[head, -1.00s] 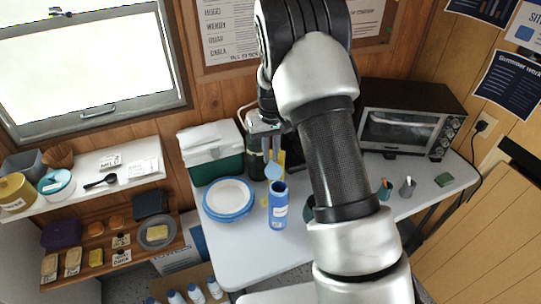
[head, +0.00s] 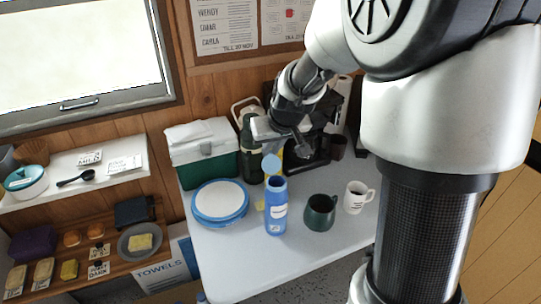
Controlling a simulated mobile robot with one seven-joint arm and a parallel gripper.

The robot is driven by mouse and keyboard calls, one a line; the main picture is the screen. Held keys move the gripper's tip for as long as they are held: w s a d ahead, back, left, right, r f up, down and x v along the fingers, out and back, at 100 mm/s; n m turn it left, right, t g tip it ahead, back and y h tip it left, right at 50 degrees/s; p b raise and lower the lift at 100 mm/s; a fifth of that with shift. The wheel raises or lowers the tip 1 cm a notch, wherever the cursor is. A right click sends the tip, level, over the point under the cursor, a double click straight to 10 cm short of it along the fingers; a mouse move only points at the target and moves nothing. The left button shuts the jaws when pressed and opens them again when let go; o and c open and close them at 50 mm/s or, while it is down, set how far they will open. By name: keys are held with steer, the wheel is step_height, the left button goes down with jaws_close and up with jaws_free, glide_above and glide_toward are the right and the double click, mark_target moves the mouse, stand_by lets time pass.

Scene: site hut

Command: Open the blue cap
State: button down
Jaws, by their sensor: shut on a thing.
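A blue bottle (head: 276,212) with a white label stands upright on the white table, its dark round top facing up. A pale blue cap (head: 271,164) shows just above and slightly left of the bottle's top, tilted so its round face shows. My gripper (head: 274,150) reaches down from above and is shut on the pale blue cap. The fingertips are small and partly hidden. I cannot tell whether the cap is still joined to the bottle.
A stack of blue-rimmed plates (head: 220,201) lies left of the bottle. A dark green mug (head: 319,212) and a white mug (head: 357,196) stand to its right. Behind are a green cooler (head: 205,170), a dark green flask (head: 250,150) and a black machine (head: 318,150). The table front is clear.

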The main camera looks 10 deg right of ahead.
steer(key=shift+s+f, duration=0.15)
steer(key=c, duration=1.8)
jaws_free()
steer(key=shift+c, duration=0.2)
steer(key=shift+o, duration=0.6)
steer(key=p+v, duration=0.2)
steer(key=v, duration=1.5)
steer(key=shift+r, duration=0.25)
steer(key=shift+d, duration=0.1)
steer(key=s+r+p, duration=0.3)
steer(key=s+p, duration=0.2)
steer(key=s, duration=0.4)
steer(key=s+r+m+p, duration=0.1)
steer(key=s+r+p, duration=0.3)
steer(key=s, duration=0.5)
steer(key=shift+a+r+g+h+p, duration=0.35)
steer(key=shift+a+p, duration=0.1)
steer(key=shift+p, duration=0.15)
